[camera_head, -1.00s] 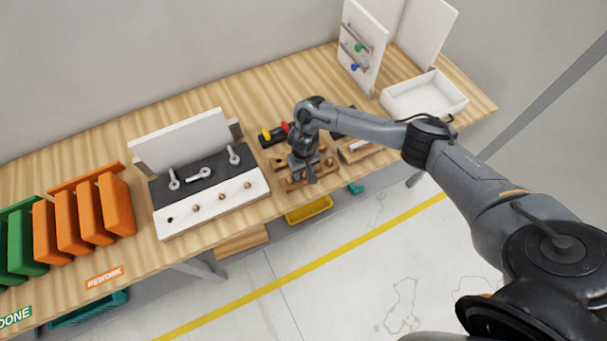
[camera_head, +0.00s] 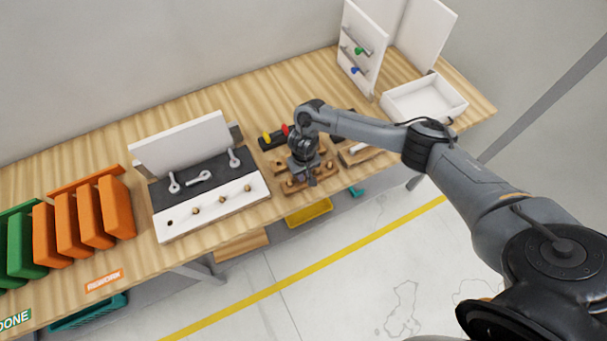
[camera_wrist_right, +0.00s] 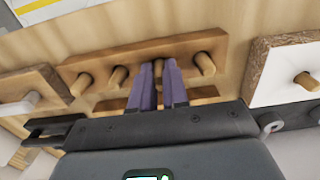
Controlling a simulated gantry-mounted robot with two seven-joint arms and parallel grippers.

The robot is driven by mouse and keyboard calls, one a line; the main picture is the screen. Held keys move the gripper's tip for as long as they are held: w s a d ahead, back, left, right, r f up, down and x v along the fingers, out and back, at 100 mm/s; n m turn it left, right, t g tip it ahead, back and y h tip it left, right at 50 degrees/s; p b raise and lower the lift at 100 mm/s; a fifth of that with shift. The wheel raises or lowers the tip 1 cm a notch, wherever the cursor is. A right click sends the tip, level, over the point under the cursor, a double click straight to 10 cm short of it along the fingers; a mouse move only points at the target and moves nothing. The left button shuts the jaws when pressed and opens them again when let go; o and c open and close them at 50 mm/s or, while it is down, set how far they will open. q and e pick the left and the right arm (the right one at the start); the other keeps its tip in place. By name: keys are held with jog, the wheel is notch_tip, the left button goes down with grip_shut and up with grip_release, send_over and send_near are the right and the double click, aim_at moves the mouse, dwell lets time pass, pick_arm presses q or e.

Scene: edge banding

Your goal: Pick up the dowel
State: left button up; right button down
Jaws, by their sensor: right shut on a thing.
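My right gripper (camera_head: 308,180) reaches down over a wooden dowel rack (camera_head: 292,188) on the bench. In the right wrist view its purple fingers (camera_wrist_right: 158,84) are shut on a dowel (camera_wrist_right: 158,72) standing in the rack (camera_wrist_right: 130,62). The fingers hide part of that dowel. Other dowels stand in the rack on both sides, such as one on the right (camera_wrist_right: 204,64) and one on the left (camera_wrist_right: 118,77). My left gripper is out of view.
A white panel with dowels in its edge (camera_head: 240,198) lies left of the rack. Orange bins (camera_head: 117,205) and green bins (camera_head: 27,255) stand further left. A white tray (camera_head: 462,105) is at the right.

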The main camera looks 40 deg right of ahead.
jog(key=shift+r, duration=0.6)
jog(key=r, duration=0.3)
jog(key=shift+s+d+r+p, duration=0.2)
jog(key=shift+s+d+p, duration=0.1)
jog(key=shift+s+p, duration=0.05)
jog(key=s+d+r+p, duration=0.2)
jog(key=s+d+r, duration=0.3)
jog(key=s, duration=0.4)
jog(key=shift+s+d+r, duration=0.15)
jog(key=shift+s+r, duration=0.05)
jog(key=shift+r, duration=0.4)
jog(key=shift+w, duration=0.1)
